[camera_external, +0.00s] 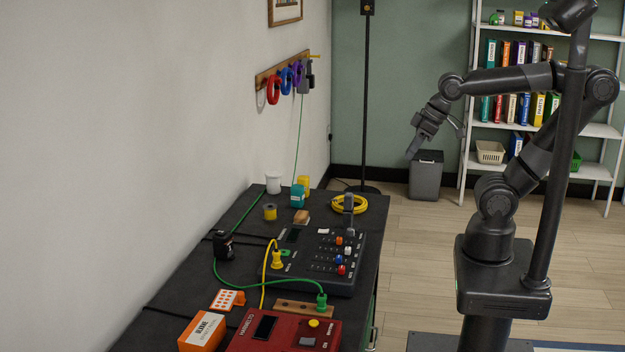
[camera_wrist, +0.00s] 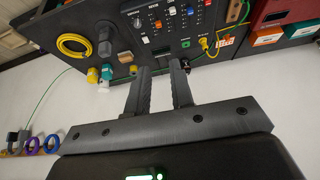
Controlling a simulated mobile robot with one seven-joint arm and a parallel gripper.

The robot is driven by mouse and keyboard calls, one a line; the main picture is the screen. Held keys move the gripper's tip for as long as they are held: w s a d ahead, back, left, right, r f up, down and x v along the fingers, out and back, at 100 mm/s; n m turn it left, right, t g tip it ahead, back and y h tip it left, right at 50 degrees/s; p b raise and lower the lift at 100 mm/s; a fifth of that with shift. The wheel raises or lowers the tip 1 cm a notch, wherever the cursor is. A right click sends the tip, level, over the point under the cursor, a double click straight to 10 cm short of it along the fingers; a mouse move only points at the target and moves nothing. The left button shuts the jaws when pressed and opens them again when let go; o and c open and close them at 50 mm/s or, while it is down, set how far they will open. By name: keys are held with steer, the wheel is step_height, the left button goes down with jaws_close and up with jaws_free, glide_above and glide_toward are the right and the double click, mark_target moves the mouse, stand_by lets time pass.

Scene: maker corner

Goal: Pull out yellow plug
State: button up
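The yellow plug (camera_external: 277,260) stands in the left part of the dark control panel (camera_external: 318,284), with a yellow cable (camera_external: 264,272) running from it toward the front. In the wrist view the yellow plug (camera_wrist: 204,42) shows at the panel's edge, right of my fingers. My gripper (camera_external: 412,152) is raised in the air, to the right of the bench and well apart from the plug. In the wrist view my gripper (camera_wrist: 162,65) has its two fingers spread with nothing between them.
A green plug (camera_external: 321,300) stands in a wooden strip (camera_external: 296,308) in front of the panel. A red box (camera_external: 270,335) and an orange box (camera_external: 203,331) sit at the near end. A yellow cable coil (camera_external: 349,204) and small containers lie behind the panel.

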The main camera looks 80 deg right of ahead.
steer(key=o, duration=0.5)
steer(key=w+a+g, duration=0.1)
steer(key=w+a, duration=0.1)
steer(key=w, duration=0.6)
steer(key=shift+w+r, duration=0.4)
steer(key=shift+r, duration=0.05)
steer(key=g, duration=0.4)
glide_above(276, 251)
steer(key=f, duration=2.1)
steer(key=shift+s+d, duration=0.2)
steer(key=shift+w+a+f, duration=0.15)
steer(key=shift+w+f, duration=0.05)
steer(key=shift+f, duration=0.1)
steer(key=shift+f, duration=4.5)
